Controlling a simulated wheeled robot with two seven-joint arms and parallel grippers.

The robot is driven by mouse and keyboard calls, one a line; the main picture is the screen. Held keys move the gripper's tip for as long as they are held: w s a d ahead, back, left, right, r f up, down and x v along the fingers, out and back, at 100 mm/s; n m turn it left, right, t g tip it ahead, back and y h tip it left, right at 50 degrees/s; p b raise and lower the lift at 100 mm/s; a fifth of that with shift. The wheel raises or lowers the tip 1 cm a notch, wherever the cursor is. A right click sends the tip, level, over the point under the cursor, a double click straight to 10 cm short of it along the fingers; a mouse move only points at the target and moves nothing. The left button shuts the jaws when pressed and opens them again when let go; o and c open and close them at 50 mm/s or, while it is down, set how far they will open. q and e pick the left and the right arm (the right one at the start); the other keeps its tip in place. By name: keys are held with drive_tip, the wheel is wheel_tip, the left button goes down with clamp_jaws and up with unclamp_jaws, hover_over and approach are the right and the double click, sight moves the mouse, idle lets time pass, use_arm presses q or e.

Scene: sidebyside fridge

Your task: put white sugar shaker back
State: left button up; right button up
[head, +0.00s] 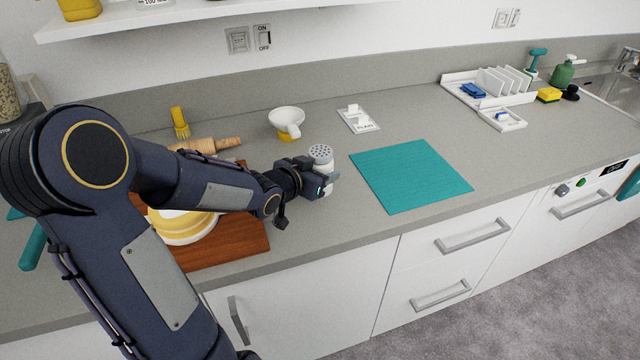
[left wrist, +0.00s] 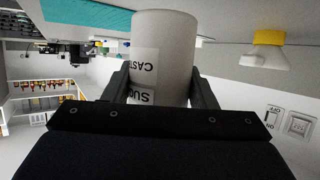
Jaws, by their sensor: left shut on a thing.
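The white sugar shaker (head: 321,157) has a grey perforated top and stands upright on or just above the counter, left of the teal mat. My left gripper (head: 322,183) is shut on it from the left side. In the left wrist view the white sugar shaker (left wrist: 162,50) sits between both fingers of my left gripper (left wrist: 162,88), and the picture is upside down. Its label shows part of the words "CAST" and "SUG". I cannot tell whether its base touches the counter. My right gripper is not in view.
A teal mat (head: 410,176) lies right of the shaker. A white cup-like vessel with a yellow base (head: 287,122) and a small white labelled card (head: 358,119) stand behind. A wooden board (head: 235,243) with a yellow-and-white item (head: 185,226) lies left. A wall shelf (head: 150,20) hangs above.

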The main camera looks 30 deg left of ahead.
use_arm(q)
drive_tip(key=f, duration=0.1)
drive_tip(key=w+f, duration=0.1)
drive_tip(key=f, duration=0.1)
drive_tip(key=shift+a+f+b, duration=0.2)
drive_tip(key=shift+f+b, duration=0.05)
drive_tip(key=shift+b, duration=0.05)
drive_tip(key=shift+f, duration=0.15)
drive_tip(key=shift+f, duration=0.15)
drive_tip(key=o, duration=1.1)
